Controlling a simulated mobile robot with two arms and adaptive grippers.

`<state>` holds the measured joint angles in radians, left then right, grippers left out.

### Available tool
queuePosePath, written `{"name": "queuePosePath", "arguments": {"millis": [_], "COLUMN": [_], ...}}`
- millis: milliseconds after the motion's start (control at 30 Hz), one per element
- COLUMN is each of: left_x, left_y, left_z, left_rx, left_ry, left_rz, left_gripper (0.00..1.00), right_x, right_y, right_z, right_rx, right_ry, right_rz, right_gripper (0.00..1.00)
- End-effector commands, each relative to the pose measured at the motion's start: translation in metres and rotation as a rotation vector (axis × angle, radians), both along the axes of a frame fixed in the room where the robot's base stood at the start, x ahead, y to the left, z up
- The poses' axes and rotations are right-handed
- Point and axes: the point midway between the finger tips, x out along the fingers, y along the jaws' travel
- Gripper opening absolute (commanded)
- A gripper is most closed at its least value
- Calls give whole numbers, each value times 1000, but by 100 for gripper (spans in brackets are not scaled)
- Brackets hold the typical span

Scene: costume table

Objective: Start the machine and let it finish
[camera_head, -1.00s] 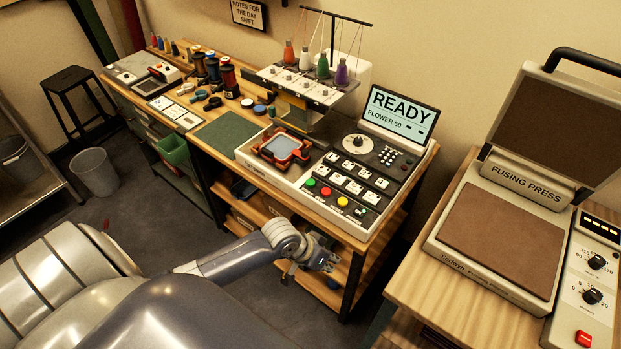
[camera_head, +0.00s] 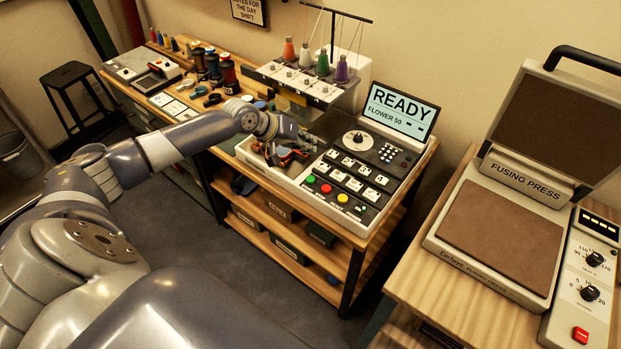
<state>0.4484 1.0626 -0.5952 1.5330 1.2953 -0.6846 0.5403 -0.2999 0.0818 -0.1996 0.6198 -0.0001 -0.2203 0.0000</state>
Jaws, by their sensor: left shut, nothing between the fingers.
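The embroidery machine (camera_head: 278,177) stands on a wooden bench. Its tilted screen (camera_head: 399,112) reads "READY" and "FLOWER 50". Its front panel has a green button (camera_head: 311,179), a red button (camera_head: 326,189) and a yellow button (camera_head: 342,198) in a row, with white keys (camera_head: 351,184) behind them and a round dial (camera_head: 357,141). My left gripper (camera_head: 290,151) is shut and empty, over the orange hoop area left of the buttons. It and my wrist hide most of the hoop; I cannot tell whether it touches. My right gripper is not in view.
Thread cones (camera_head: 323,63) stand on the machine's needle head (camera_head: 300,82). A fusing press (camera_head: 497,238) stands open on a separate table at the right. Spools and small tools lie on the bench at the left. The button panel is uncovered.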

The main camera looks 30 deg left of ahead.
Motion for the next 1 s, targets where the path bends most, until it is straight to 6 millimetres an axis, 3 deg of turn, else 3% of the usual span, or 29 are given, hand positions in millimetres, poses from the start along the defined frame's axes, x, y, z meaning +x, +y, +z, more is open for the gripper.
{"name": "queuePosePath", "arguments": {"millis": [367, 833, 1000], "left_x": [0, 0, -1], "left_y": [0, 0, 0], "left_z": [-16, -68, -84], "left_rx": [1, 2, 0], "left_ry": [0, -1, 2], "left_rz": [-2, -2, -1], "left_gripper": [0, 0, 0], "right_x": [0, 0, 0], "right_y": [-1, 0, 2], "right_z": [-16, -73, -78], "right_rx": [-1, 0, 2], "right_ry": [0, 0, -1], "right_rz": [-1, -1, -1], "right_gripper": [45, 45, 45]}}
